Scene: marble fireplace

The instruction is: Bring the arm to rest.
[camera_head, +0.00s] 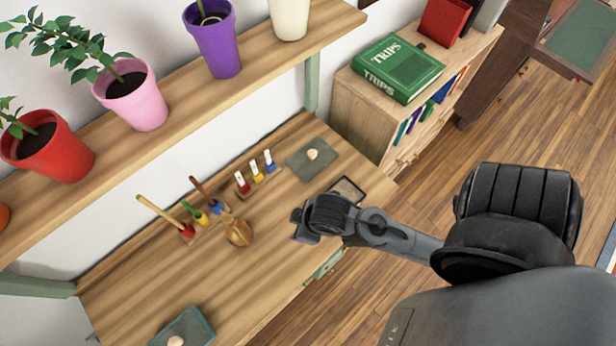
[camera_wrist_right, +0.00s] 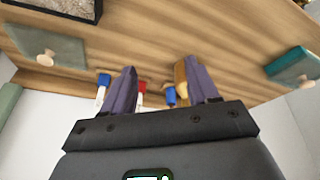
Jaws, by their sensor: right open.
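My right arm comes in from the right in the head view. Its gripper (camera_head: 300,226) hangs over the right part of the wooden table (camera_head: 130,290). In the right wrist view the two fingers (camera_wrist_right: 161,82) stand well apart. The gripper is open, and nothing is held between its fingers. Blue, red and yellow pieces on the table show behind and between the fingers; they look farther off than the fingertips. My left gripper is not in view.
Small racks with coloured pieces (camera_head: 257,170) and a wooden spoon (camera_head: 237,231) are on the table. A grey mat (camera_head: 325,166) and a teal tray (camera_head: 200,323) carry small pale objects. A shelf (camera_head: 180,97) with potted plants runs above; a bookcase (camera_head: 358,118) stands behind.

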